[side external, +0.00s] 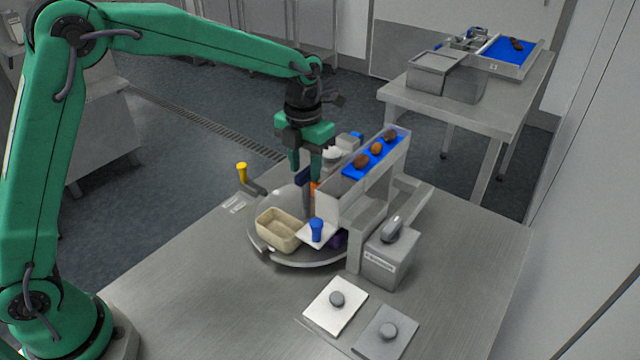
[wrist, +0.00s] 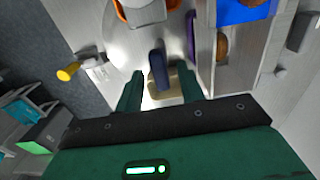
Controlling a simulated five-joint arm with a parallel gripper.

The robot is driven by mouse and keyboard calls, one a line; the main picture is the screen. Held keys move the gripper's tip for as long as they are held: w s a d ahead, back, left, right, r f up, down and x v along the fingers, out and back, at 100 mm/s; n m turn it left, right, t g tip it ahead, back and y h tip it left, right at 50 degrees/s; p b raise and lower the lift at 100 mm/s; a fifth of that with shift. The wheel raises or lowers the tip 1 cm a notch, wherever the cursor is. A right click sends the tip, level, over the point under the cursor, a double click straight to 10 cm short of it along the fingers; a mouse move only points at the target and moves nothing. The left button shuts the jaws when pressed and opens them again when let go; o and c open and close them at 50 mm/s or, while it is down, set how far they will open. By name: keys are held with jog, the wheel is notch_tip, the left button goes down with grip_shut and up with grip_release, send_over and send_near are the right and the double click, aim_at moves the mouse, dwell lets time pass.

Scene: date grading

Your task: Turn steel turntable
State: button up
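The steel turntable (side external: 298,262) is a round disc on the bench, and part of its bare top shows in the wrist view (wrist: 118,42). A dark blue upright post (wrist: 158,72) stands on it, also visible in the side view (side external: 307,200). A beige tray (side external: 279,232) sits near its front left edge. Orange and purple items are also on it, partly hidden. My gripper (side external: 305,174) points down over the turntable. In the wrist view its fingers (wrist: 161,76) are apart on either side of the post, with gaps visible. Contact depth is hard to tell.
A raised blue belt (side external: 370,160) carrying several brown dates stands close right of my gripper. A yellow-knobbed lever (side external: 241,171) is at the left. A white plate with a blue knob (side external: 316,231) overhangs the turntable. A grey box (side external: 388,262) stands right; the front-left bench is clear.

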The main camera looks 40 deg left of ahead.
jog(key=shift+r, duration=3.55)
jog(key=s+a+r+n+t, duration=0.2)
jog(key=s+a+r+n, duration=0.1)
jog(key=s+n, duration=0.5)
jog(key=s+a+r+n+t, duration=0.1)
jog(key=s+a+r+n, duration=0.35)
jog(key=n, duration=0.55)
jog(key=s+a+f+n+t, duration=0.1)
jog(key=s+f+n, duration=0.1)
jog(key=s+n, duration=0.4)
jog(key=s+a+f+n+t, duration=0.1)
jog(key=s+f+n, duration=0.1)
jog(key=s+n, duration=0.5)
jog(key=shift+s+a+f+n+t, duration=0.25)
jog(key=shift+s+f+n+t, duration=0.05)
jog(key=shift+n, duration=2.2)
